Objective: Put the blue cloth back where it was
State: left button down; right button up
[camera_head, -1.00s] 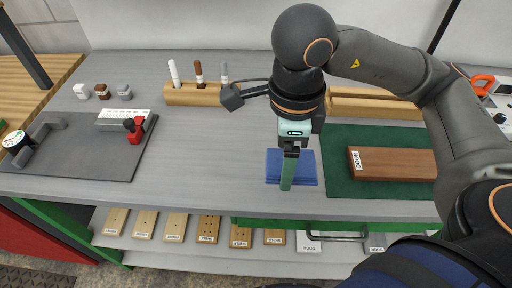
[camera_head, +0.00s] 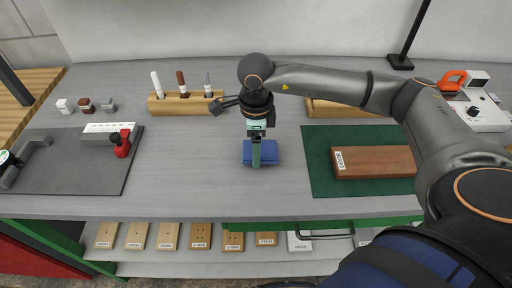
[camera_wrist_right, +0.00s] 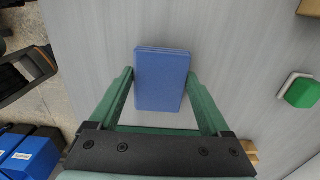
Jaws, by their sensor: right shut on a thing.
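The blue cloth, a flat folded rectangle (camera_head: 268,152), is at the middle of the grey bench, left of the green mat. My right gripper (camera_head: 256,163) points down over it, with one green finger hiding part of the cloth. In the right wrist view the cloth (camera_wrist_right: 162,80) is between the two green fingers, which are shut on it. It is at or close above the bench top; I cannot tell whether it touches. My left gripper is not in view.
The green mat (camera_head: 318,180) with a brown wooden board (camera_head: 375,161) lies to the right. A wooden pen holder (camera_head: 185,104) stands behind left. A dark grey mat (camera_head: 70,178) with a red clamp (camera_head: 122,145) is at left. Bare bench surrounds the cloth.

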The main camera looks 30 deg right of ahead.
jog(key=shift+f, duration=0.8)
jog(key=shift+f, duration=0.2)
jog(key=o, duration=1.1)
jog(key=shift+o, duration=0.2)
jog(key=shift+r, duration=0.1)
notch_tip(320, 180, up, 12)
jog(key=b, duration=0.1)
jog(key=shift+r, duration=0.15)
